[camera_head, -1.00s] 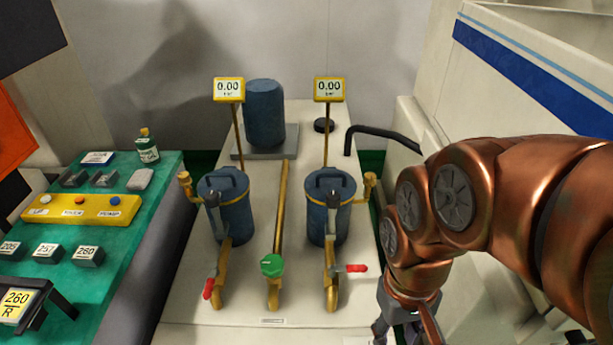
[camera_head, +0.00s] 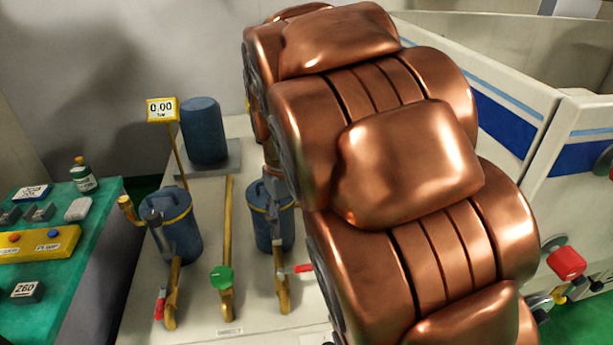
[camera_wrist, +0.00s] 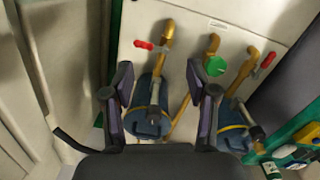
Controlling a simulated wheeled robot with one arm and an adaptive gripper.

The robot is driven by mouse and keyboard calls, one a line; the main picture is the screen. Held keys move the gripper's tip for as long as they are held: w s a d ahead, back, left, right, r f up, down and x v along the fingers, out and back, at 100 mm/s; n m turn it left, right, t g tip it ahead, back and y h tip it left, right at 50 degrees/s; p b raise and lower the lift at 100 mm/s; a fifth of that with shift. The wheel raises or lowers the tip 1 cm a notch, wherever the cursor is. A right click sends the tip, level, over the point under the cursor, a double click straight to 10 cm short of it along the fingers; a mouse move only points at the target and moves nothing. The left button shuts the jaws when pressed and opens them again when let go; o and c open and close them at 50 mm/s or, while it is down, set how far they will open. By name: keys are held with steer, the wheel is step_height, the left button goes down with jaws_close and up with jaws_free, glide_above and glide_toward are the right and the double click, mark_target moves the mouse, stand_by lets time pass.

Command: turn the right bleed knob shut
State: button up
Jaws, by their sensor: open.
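The right blue canister (camera_head: 268,228) stands partly behind my copper arm in the head view, and its right side is covered. The right bleed knob, on that side, is hidden there. In the wrist view the same canister (camera_wrist: 148,120) lies between the two dark fingers of my gripper (camera_wrist: 158,73). The gripper is open, and I see nothing held in it. I cannot make out the right bleed knob in the wrist view; the left finger covers that side. In the head view my gripper is mostly hidden behind the arm.
A green knob (camera_head: 221,278) sits on the middle pipe. A red valve handle (camera_head: 303,268) is by the right pipe, another (camera_head: 159,308) by the left. A gauge (camera_head: 162,109) reads 0.00. A dark bent bar (camera_wrist: 70,140) shows at the wrist view's left.

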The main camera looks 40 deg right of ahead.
steer(key=w+d+f, duration=0.1)
steer(key=w+d, duration=0.5)
steer(key=w+d+f+n, duration=0.1)
steer(key=w+d, duration=0.5)
steer(key=w, duration=0.1)
steer(key=w+d+f+n+t, duration=0.1)
steer(key=w+d, duration=0.5)
steer(key=w, duration=0.1)
steer(key=shift+w+d+p, duration=0.15)
steer(key=shift+d+p, duration=0.25)
steer(key=shift+w+d+f, duration=0.1)
steer(key=shift+f, duration=0.15)
steer(key=shift+f+p, duration=1.1)
steer(key=shift+f, duration=2.6)
steer(key=shift+c, duration=0.3)
jaws_close()
